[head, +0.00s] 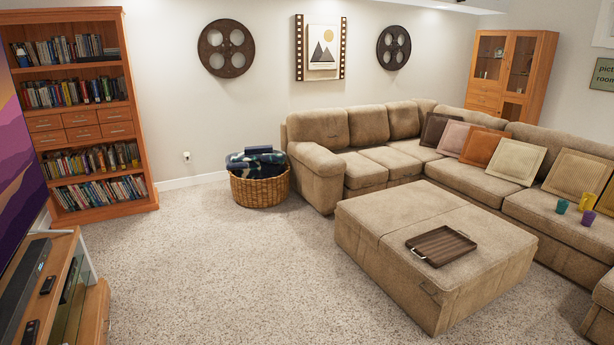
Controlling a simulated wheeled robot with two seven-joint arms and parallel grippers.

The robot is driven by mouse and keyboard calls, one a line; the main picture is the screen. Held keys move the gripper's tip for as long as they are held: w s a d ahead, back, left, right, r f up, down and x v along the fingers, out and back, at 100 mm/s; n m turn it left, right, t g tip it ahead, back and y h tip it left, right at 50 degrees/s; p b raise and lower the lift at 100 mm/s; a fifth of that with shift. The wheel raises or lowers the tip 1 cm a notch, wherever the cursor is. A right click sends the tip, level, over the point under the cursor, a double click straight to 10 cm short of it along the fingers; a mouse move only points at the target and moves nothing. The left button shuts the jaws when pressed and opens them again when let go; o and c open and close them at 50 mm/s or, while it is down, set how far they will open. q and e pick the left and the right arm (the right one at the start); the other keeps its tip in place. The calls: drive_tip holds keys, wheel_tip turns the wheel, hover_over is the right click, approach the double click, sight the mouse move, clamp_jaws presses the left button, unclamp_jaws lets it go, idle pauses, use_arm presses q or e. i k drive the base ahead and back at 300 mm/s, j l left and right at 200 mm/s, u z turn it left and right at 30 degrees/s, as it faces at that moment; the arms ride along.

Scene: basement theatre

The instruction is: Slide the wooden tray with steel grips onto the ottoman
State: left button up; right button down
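The wooden tray (441,245) is dark brown, rectangular and slatted, with low walls. The tray looks empty. The ottoman (372,213) is large, beige and box-shaped, with a seam across its top. Neither of my grippers is in view.
A beige sectional sofa (390,157) with cushions wraps behind and right of the ottoman. Several colored cups (587,217) stand on its right part. A wicker basket (259,188) stands by the wall, and a TV stand (62,290) at left. Open carpet (220,270) lies between.

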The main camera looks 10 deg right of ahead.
sight(440, 247)
drive_tip(key=i+l+z, duration=0.15)
drive_tip(key=i+z, duration=0.25)
drive_tip(key=i, duration=0.35)
drive_tip(key=i+j+z, duration=0.1)
drive_tip(key=i+z, duration=0.3)
drive_tip(key=i, duration=0.35)
drive_tip(key=i+l+u, duration=0.3)
drive_tip(key=i+l, duration=0.15)
drive_tip(key=l, duration=0.2)
drive_tip(key=i+l+u, duration=0.1)
drive_tip(key=l, duration=0.25)
drive_tip(key=i+l+u, duration=0.15)
drive_tip(key=i+l, duration=0.15)
drive_tip(key=i+l+u, duration=0.15)
drive_tip(key=l, duration=0.3)
drive_tip(key=i+l+u, duration=0.1)
drive_tip(key=l+u, duration=0.15)
drive_tip(key=l, duration=0.35)
drive_tip(key=l+u, duration=0.2)
drive_tip(key=l, duration=0.4)
